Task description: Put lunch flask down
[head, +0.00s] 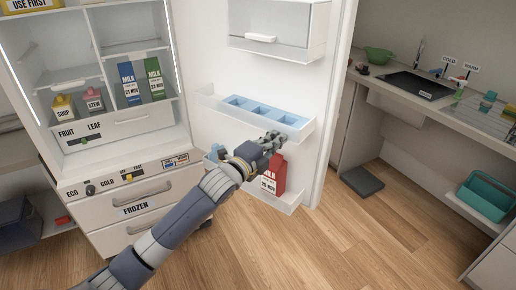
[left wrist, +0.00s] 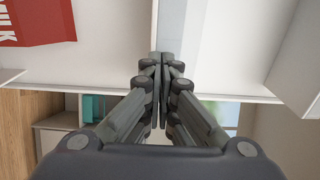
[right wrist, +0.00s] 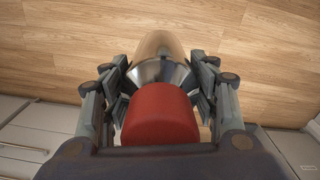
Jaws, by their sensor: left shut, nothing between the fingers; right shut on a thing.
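The lunch flask (right wrist: 160,112) has a red top and a shiny metal body. It shows only in the right wrist view, between the fingers of my right gripper (right wrist: 162,72), which is shut on it. Wooden floor lies behind it. My right gripper and the flask are not in the head view. My left gripper (head: 272,142) is shut and empty, in front of the open fridge door near a red milk carton (head: 271,176). In the left wrist view its fingertips (left wrist: 161,60) are together, with the red carton (left wrist: 38,22) at the upper left.
The open fridge door has a shelf with a blue divided tray (head: 264,113). A counter (head: 435,105) at right carries a green bowl (head: 378,56). A teal basket (head: 484,196) sits below. Wooden floor (head: 330,240) is clear.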

